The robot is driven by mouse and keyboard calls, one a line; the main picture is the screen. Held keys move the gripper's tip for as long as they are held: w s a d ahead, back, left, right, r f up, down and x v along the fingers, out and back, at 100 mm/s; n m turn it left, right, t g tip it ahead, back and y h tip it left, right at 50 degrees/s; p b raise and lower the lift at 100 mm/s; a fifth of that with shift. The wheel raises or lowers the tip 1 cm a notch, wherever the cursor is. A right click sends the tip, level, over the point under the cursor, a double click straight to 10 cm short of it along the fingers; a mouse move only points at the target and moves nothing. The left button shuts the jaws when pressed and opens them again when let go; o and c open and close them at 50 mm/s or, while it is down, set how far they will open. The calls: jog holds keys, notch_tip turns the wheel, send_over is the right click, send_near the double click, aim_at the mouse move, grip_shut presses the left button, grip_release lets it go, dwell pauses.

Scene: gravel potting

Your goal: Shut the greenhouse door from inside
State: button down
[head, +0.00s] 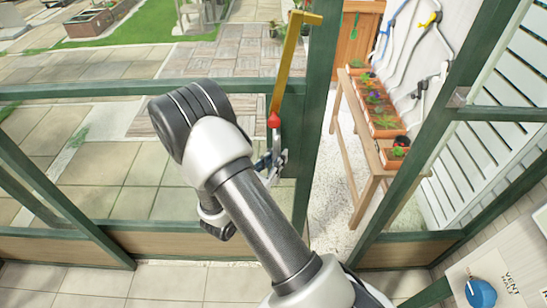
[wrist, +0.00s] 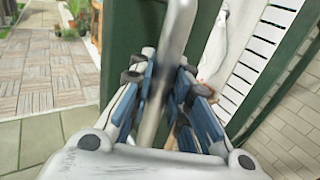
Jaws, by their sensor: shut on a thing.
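The greenhouse door (head: 312,110) is a green-framed panel, and its upright edge stands left of an open gap. In the wrist view its dark green upright (wrist: 120,45) is just behind my fingers. My gripper (head: 272,162) is at this upright, partly hidden by my wrist. In the wrist view my gripper (wrist: 160,100) is shut on a grey upright bar, the door handle (wrist: 180,25), which runs between its blue pads. A yellow bar (head: 289,65) with a red piece (head: 274,120) runs down the door just above my gripper.
Through the gap stands a wooden bench (head: 352,130) with several planters (head: 383,118) on pale gravel. A green post (head: 425,150) bounds the gap on the right. A blue knob (head: 482,292) sits on a panel at lower right. Paving (head: 140,185) shows through the left glazing.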

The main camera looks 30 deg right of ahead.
jog(key=shift+s+f, duration=0.1)
jog(key=shift+f, duration=0.05)
jog(key=c, duration=1.5)
grip_release()
jog(key=v, duration=1.2)
